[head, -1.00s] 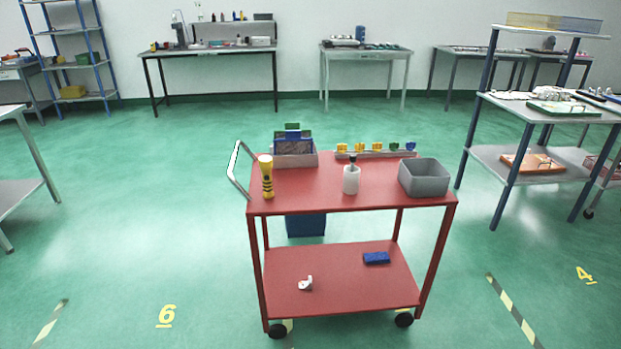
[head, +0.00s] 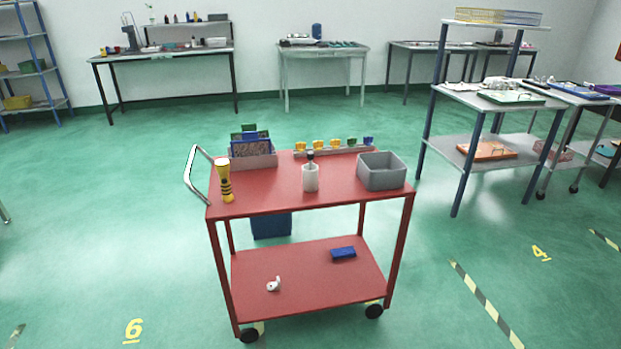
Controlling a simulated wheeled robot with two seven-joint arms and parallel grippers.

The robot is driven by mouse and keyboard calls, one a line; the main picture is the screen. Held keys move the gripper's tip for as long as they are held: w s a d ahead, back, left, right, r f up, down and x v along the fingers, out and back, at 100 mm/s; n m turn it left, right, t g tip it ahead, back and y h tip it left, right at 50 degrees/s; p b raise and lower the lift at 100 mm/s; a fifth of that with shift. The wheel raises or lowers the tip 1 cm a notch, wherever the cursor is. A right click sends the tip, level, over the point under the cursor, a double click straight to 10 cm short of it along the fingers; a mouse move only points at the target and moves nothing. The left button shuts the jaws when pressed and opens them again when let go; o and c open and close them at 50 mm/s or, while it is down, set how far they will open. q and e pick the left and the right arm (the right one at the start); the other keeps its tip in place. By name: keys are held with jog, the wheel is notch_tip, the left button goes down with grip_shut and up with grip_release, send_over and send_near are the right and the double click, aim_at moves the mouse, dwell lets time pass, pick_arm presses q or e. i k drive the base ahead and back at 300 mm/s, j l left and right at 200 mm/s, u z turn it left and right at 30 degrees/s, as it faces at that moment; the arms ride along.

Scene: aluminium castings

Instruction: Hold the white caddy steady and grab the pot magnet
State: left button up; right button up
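I cannot pick out a white caddy or a pot magnet for certain in the head view. A light grey box (head: 262,161) with blue and green items standing in it sits at the back left of the red cart's top. A small white piece (head: 274,284) lies on the cart's lower shelf, too small to name. Neither of my grippers is in view.
The red cart (head: 340,193) stands ahead, carrying a yellow-black torch (head: 225,182), a white bottle (head: 310,177), a grey bin (head: 381,176) and a rack of coloured pieces (head: 337,152). A blue-legged shelf unit (head: 437,157) stands right. Green floor is open left and right.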

aim_at(309, 155)
jog(key=i+l+u, duration=0.15)
jog(key=u, duration=0.25)
jog(key=i+l+u, duration=0.1)
jog(key=l+u, duration=0.4)
jog(key=u, duration=0.25)
jog(key=i, duration=0.05)
